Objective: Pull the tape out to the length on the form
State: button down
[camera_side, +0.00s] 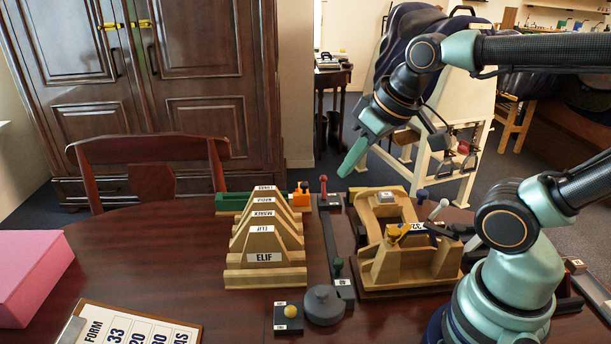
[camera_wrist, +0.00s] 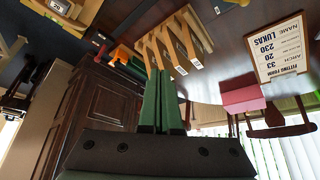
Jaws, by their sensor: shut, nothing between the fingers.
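My gripper (camera_side: 351,160) is shut and empty, raised above the far side of the table. Its two green fingers (camera_wrist: 163,105) lie together in the wrist view. The form (camera_side: 140,328) lies on a clipboard at the front left, partly cut off. In the wrist view the fitting form (camera_wrist: 278,50) shows the name Lukas and the numbers 33, 20 and 30. A dark strip (camera_side: 333,238) with a red knob (camera_side: 323,181) at its far end and a green knob (camera_side: 338,263) nearer runs along the table. I cannot tell surely whether this is the tape.
Name-labelled wooden stands (camera_side: 264,257) stand left of the strip, and a wooden saddle frame (camera_side: 408,262) stands right. A grey round piece (camera_side: 323,305) and a yellow-knobbed block (camera_side: 289,311) lie in front. A pink box (camera_side: 28,275) is at the left. The left-centre table is clear.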

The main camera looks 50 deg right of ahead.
jog(key=c, duration=0.7)
grip_release()
jog(key=shift+f, duration=0.25)
jog(key=g, duration=0.6)
send_over(339, 260)
notch_tip(339, 260, down, 8)
notch_tip(339, 260, down, 12)
jog(key=shift+f, duration=0.25)
jog(key=shift+c, duration=0.3)
grip_shut()
